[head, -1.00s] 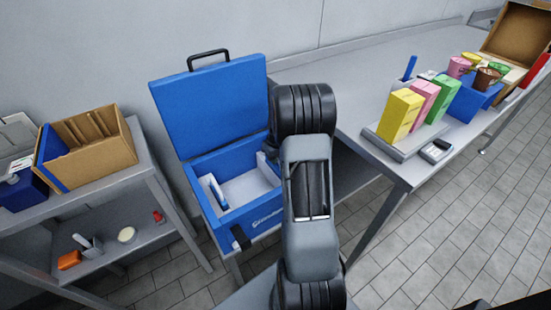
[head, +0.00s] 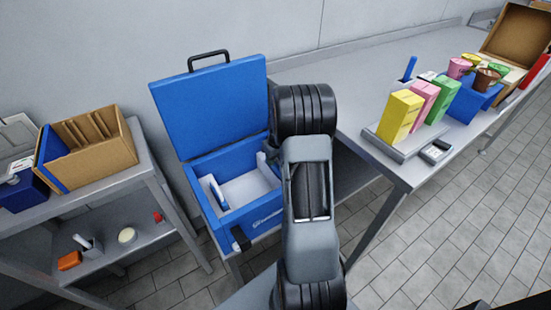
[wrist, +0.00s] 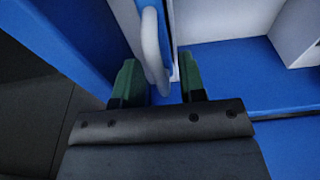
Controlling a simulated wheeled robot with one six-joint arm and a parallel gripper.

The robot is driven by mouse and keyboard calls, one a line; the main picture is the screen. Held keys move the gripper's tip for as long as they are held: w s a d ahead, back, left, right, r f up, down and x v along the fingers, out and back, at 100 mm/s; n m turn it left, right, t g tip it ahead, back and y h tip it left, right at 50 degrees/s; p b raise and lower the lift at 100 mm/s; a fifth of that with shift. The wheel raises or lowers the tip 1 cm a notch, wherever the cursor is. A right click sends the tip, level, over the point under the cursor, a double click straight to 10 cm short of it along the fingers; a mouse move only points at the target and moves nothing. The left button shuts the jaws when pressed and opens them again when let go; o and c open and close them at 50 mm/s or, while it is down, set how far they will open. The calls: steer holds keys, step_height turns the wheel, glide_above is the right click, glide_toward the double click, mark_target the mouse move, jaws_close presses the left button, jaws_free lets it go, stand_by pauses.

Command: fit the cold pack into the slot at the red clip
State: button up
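An open blue cooler box (head: 265,216) stands left of my arm, its lid raised. Inside, at its left wall, a white-edged upright piece (head: 219,193) shows; it may be the cold pack, but I cannot tell. In the wrist view a white looped handle (wrist: 153,45) stands beside a pale panel next to the blue wall. My gripper (wrist: 160,82) has its two green fingers apart, with the lower end of the handle showing between or just beyond them; I cannot tell whether they touch it. In the head view my arm hides the gripper. I see no clearly recognisable red clip or slot.
A white block (wrist: 296,32) stands inside at the right in the wrist view. A shelf at left holds a cardboard box (head: 108,158). The bench at right holds yellow, pink and green cartons (head: 401,115) and a blue bin (head: 466,101).

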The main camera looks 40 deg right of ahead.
step_height(320, 180, up, 11)
steer(key=s+p, duration=0.2)
steer(key=s+a+r, duration=0.2)
steer(key=a+r, duration=0.1)
steer(key=a, duration=0.3)
steer(key=s+a+r, duration=0.2)
steer(key=a+r, duration=0.1)
steer(key=a, duration=0.2)
steer(key=s+a+t, duration=0.1)
steer(key=s+a, duration=1)
steer(key=shift+a+r, duration=0.3)
steer(key=shift+a, duration=0.05)
